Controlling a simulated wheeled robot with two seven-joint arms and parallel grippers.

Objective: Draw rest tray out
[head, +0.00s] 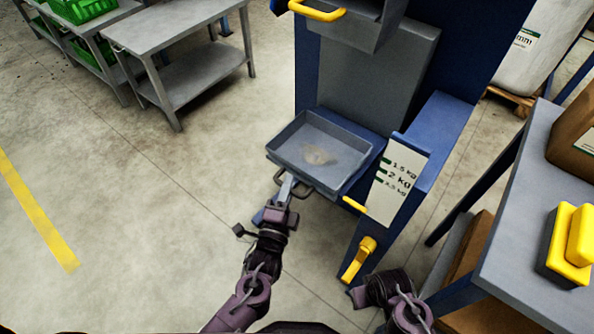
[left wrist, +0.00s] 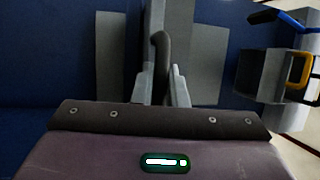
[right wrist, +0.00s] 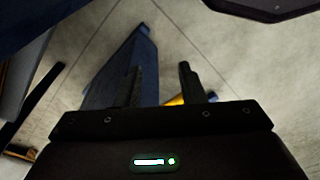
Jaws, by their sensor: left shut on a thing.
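The rest tray (head: 327,137) is a shallow grey tray at the front of the blue grader, with a brownish patch on its floor. A dark handle (head: 281,183) runs along its front edge. My left gripper (head: 286,184) is at that handle, and in the left wrist view its fingers are shut on the dark handle bar (left wrist: 160,46). My right gripper (right wrist: 170,92) shows in the right wrist view with its fingers apart, nothing seen between them, above the floor near a blue grader part. The right arm is low at the bottom right in the head view.
A weight plate (head: 398,180) with kg marks and a yellow lever (head: 358,258) are right of the tray. A grey table (head: 541,207) with a yellow-black object (head: 572,243) stands at the right. A grey bench (head: 175,30) stands at upper left. Floor left of the grader is clear.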

